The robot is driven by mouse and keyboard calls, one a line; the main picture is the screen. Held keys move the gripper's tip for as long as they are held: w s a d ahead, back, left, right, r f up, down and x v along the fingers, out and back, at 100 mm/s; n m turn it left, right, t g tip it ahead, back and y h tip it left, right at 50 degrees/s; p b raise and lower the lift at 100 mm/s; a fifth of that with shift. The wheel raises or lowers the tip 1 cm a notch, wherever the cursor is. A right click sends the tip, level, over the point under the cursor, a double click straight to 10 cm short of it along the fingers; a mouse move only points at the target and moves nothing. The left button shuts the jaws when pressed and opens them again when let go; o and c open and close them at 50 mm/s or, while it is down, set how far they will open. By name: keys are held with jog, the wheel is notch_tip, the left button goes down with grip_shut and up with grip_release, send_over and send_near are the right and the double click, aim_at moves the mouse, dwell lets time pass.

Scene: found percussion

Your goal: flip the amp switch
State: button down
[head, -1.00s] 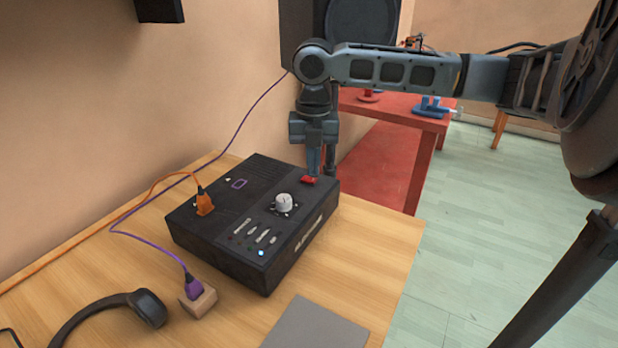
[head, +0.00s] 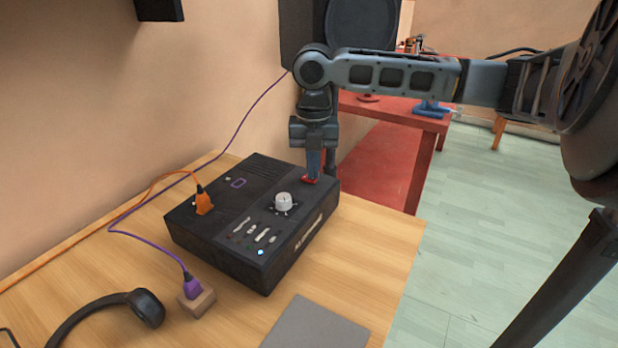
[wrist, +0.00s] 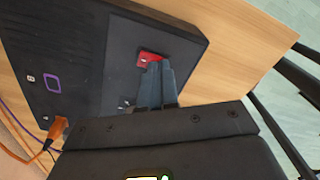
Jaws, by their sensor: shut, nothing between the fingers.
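The black amp (head: 228,232) sits on the wooden desk, with a white knob (head: 284,202), small sliders and a lit blue light on top. Its red switch (head: 309,181) is at the far right corner of the top. My gripper (head: 314,176) is shut and points down with its fingertips at the switch, partly covering it. In the wrist view the red switch (wrist: 147,57) shows just beyond the fingertips (wrist: 155,64), touching or nearly so. I cannot tell which way the switch is tilted.
An orange plug (head: 204,203) stands in the amp. A purple plug (head: 191,287) sits in a small wooden block (head: 198,303). Headphones (head: 146,306) and a grey flat panel (head: 314,325) lie on the desk (head: 385,250). A red table (head: 425,121) stands behind.

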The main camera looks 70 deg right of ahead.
jog(key=shift+f, duration=0.3)
jog(key=shift+r, duration=0.1)
jog(key=shift+r+p, duration=2.8)
jog(key=shift+r, duration=0.65)
